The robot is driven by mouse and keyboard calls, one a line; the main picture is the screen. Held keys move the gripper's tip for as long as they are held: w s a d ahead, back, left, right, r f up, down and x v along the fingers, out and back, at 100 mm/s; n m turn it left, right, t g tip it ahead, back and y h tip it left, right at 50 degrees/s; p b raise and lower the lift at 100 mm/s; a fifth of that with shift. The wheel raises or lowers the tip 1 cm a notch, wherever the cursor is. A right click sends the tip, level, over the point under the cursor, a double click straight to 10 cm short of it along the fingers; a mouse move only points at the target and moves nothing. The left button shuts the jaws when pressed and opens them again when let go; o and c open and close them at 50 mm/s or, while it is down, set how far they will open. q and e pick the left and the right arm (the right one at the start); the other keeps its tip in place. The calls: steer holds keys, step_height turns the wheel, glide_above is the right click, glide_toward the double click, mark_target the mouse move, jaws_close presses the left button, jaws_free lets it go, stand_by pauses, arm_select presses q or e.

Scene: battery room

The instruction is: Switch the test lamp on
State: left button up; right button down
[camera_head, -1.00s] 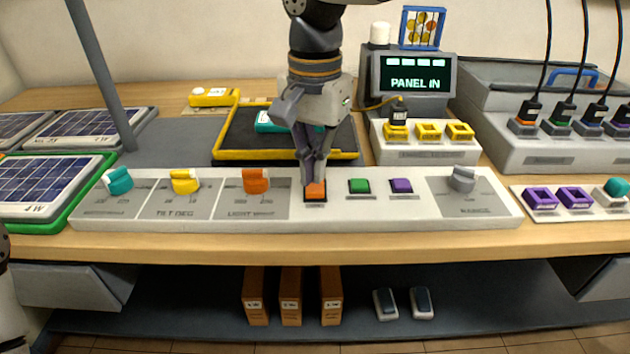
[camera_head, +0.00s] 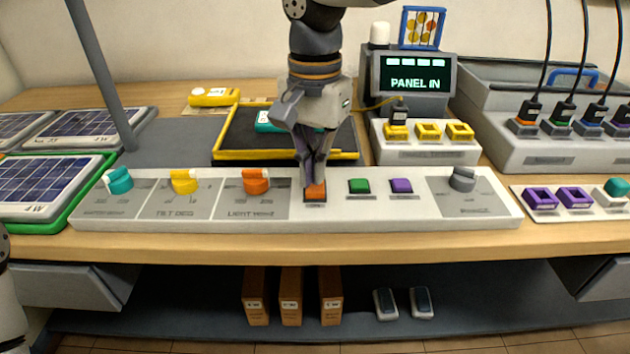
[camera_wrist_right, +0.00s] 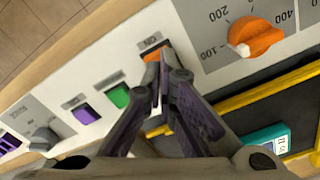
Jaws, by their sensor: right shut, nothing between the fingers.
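An orange push button (camera_head: 315,193) sits on the long white control panel (camera_head: 400,220), left of a green button (camera_head: 359,186) and a purple button (camera_head: 401,186). My right gripper (camera_head: 314,181) is shut and empty, its fingertips pointing down at the orange button. In the right wrist view the fingertips (camera_wrist_right: 165,78) overlap the orange button (camera_wrist_right: 152,56), which is partly hidden; I cannot tell whether they touch it. A label beside it seems to read ON. A white cylinder (camera_head: 380,33) stands behind the display and shows no clear glow. My left gripper is out of view.
Orange (camera_head: 256,181), yellow (camera_head: 184,181) and teal knobs (camera_head: 118,180) are left of the button; a grey knob (camera_head: 462,179) is right. A yellow-edged tray (camera_head: 232,155) lies behind. The display (camera_head: 418,75) reads PANEL IN. A grey post (camera_head: 97,70) stands at left.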

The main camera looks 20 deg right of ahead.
mark_target(315, 189)
steer(key=shift+f, duration=1.15)
stand_by(0.4)
step_height(315, 189, up, 5)
steer(key=shift+r+p, duration=0.1)
steer(key=shift+p, duration=0.5)
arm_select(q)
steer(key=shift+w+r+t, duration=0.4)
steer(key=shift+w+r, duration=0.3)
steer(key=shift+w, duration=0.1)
arm_select(e)
steer(key=shift+r, duration=0.95)
